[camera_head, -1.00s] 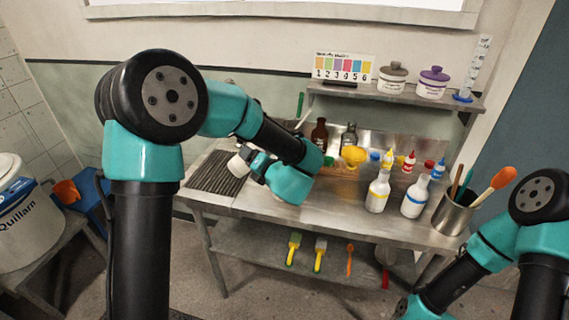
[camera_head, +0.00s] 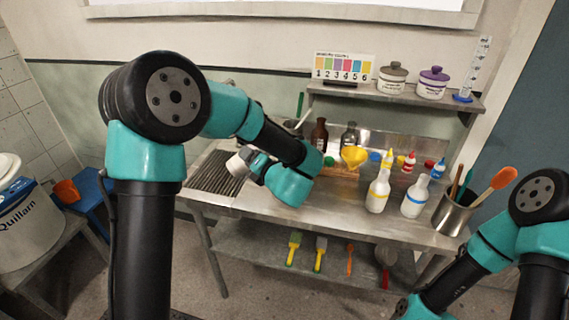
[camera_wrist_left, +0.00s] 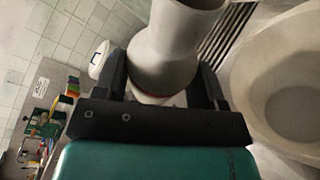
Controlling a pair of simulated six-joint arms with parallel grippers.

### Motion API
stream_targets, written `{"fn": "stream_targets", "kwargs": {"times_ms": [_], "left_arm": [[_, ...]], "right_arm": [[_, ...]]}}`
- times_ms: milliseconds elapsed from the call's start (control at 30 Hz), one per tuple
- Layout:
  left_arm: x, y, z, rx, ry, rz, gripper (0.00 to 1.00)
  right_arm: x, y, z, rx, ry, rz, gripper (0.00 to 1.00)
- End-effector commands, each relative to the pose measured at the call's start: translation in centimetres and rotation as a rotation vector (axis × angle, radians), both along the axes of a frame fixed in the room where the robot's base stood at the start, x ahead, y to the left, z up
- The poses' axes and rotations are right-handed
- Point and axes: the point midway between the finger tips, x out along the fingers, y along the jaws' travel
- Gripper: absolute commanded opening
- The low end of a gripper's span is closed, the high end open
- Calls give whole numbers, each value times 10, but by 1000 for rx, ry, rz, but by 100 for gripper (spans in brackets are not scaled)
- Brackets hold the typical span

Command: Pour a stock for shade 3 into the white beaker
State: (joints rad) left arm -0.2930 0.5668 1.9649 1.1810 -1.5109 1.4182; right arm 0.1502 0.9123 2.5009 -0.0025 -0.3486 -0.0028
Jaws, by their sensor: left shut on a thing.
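My left gripper (camera_head: 252,161) is shut on a white bottle-like vessel (camera_head: 237,164), held tilted above the ribbed drainer on the left of the bench. In the left wrist view the white vessel (camera_wrist_left: 165,55) sits between both fingers, waisted, with a red band low on it. A large pale round vessel (camera_wrist_left: 250,75) stands open beside it; I cannot tell whether it is the white beaker. Two white bottles stand on the bench, one with a yellow band (camera_head: 377,192), one with a blue band (camera_head: 415,197). A numbered shade card (camera_head: 343,68) stands on the shelf. My right gripper is out of view.
The ribbed drainer (camera_head: 213,176) lies at the bench's left. A metal pot of tools (camera_head: 452,215) stands at the right. The bench front (camera_head: 320,200) is clear.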

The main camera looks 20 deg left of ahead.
Motion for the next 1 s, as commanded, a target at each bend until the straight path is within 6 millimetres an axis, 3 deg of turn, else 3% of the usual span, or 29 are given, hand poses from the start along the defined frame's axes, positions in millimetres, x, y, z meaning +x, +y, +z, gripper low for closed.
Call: {"fn": "stream_targets", "kwargs": {"times_ms": [1000], "left_arm": [[-1,2,-1,54,30,1,33]], "right_arm": [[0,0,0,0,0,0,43]]}}
